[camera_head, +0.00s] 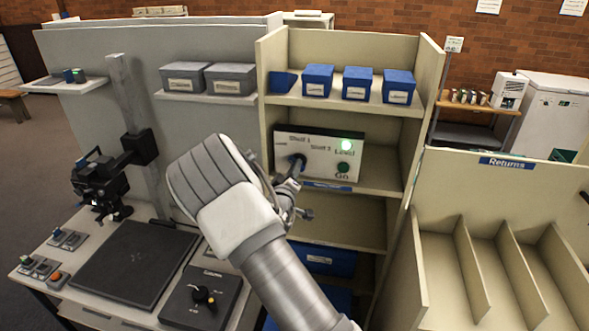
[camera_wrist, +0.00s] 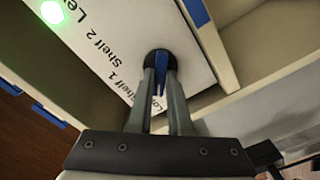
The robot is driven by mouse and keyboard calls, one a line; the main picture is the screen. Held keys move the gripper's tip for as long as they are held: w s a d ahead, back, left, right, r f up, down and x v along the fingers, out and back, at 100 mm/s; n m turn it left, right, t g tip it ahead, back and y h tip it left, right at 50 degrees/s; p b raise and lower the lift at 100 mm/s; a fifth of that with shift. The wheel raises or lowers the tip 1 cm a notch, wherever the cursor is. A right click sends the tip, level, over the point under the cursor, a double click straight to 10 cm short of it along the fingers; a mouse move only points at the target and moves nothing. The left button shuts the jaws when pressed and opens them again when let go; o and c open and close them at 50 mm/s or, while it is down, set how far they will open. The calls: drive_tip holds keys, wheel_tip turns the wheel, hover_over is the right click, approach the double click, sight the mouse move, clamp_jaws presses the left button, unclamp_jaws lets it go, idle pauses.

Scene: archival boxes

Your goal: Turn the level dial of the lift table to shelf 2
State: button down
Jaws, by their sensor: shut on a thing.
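The white control panel (camera_head: 322,174) stands in the middle bay of the beige shelf unit. It carries the words Shelf 1, Shelf 2, Level and Go. The black level dial (camera_wrist: 158,56) has a blue grip bar and shows in the wrist view. It also shows in the head view (camera_head: 297,159), partly hidden by my gripper. My gripper (camera_wrist: 160,76) is shut on the dial, one finger on each side of the blue bar. I cannot tell which shelf label the dial points at. A green lamp (camera_head: 347,145) glows on the panel, above the Go button (camera_head: 343,168).
Several blue boxes (camera_head: 317,80) stand on the shelf above the panel. Grey boxes (camera_head: 184,78) are on a ledge at left. The Returns rack (camera_head: 507,162) stands at right.

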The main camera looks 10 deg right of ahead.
drive_tip(key=shift+f+m+b, duration=0.15)
drive_tip(key=shift+m+b, duration=0.15)
drive_tip(key=shift+b, duration=0.25)
drive_tip(key=m+b, duration=0.6)
drive_tip(key=b, duration=0.2)
drive_tip(key=m+b, duration=0.6)
drive_tip(key=b, duration=0.3)
drive_tip(key=m+b, duration=0.7)
drive_tip(key=b, duration=0.2)
drive_tip(key=shift+s+d, duration=0.15)
drive_tip(key=shift+d, duration=0.15)
drive_tip(key=shift+r+m+b, duration=0.2)
drive_tip(key=shift+m+b, duration=0.1)
drive_tip(key=c, duration=0.8)
unclamp_jaws()
drive_tip(key=shift+c, duration=0.2)
